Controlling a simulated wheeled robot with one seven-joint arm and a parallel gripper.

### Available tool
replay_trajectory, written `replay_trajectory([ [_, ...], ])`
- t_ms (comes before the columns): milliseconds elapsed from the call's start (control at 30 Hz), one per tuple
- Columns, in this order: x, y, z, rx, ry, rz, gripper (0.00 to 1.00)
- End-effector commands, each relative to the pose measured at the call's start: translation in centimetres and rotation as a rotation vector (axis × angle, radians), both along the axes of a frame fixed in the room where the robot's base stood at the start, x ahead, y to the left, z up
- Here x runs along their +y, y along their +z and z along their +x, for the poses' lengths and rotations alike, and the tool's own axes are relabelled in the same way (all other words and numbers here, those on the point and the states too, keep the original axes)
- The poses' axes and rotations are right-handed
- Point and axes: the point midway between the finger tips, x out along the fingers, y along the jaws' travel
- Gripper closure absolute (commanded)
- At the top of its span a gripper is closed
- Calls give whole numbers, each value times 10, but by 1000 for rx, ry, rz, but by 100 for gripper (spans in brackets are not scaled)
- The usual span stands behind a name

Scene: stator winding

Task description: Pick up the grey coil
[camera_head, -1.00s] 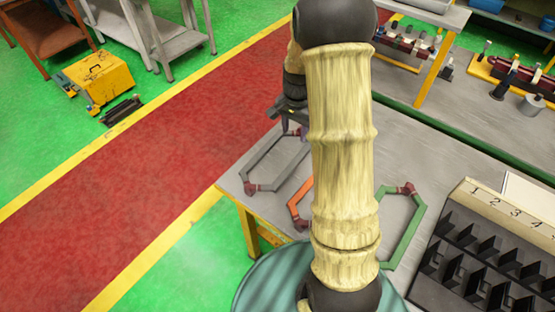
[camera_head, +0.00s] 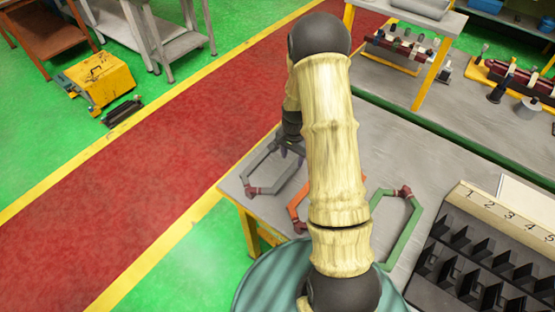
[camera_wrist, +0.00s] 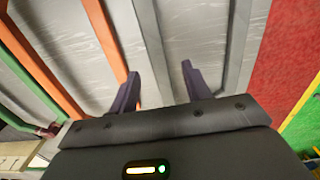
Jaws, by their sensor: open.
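The grey coil (camera_head: 259,156) lies on the table at its left end, a long frame with dark red ends. My arm covers part of its far end in the head view. My gripper (camera_head: 291,149) is over the coil's right long side there, with its fingertips hard to make out. In the wrist view my gripper (camera_wrist: 160,73) is open and empty. One long bar of the grey coil (camera_wrist: 150,45) runs between the two fingers in the picture. The other long bar (camera_wrist: 239,45) passes right of the right finger. I cannot tell how high the fingers are above the table.
An orange coil (camera_head: 294,209) lies beside the grey one, partly behind my arm. A green coil (camera_head: 411,232) lies further right. A black slotted rack (camera_head: 480,262) with a numbered strip (camera_head: 500,210) stands at the right. The table's left edge borders a red walkway (camera_head: 150,180).

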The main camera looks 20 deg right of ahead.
Motion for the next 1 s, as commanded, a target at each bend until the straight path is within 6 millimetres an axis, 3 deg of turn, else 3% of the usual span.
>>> replay_trajectory([
  [167, 0, -14, 0, 1, -1, 1, 52],
  [600, -1, -19, 0, 1, 0, -1, 52],
  [1000, -5, -60, -1, 2, 0, 0, 52],
])
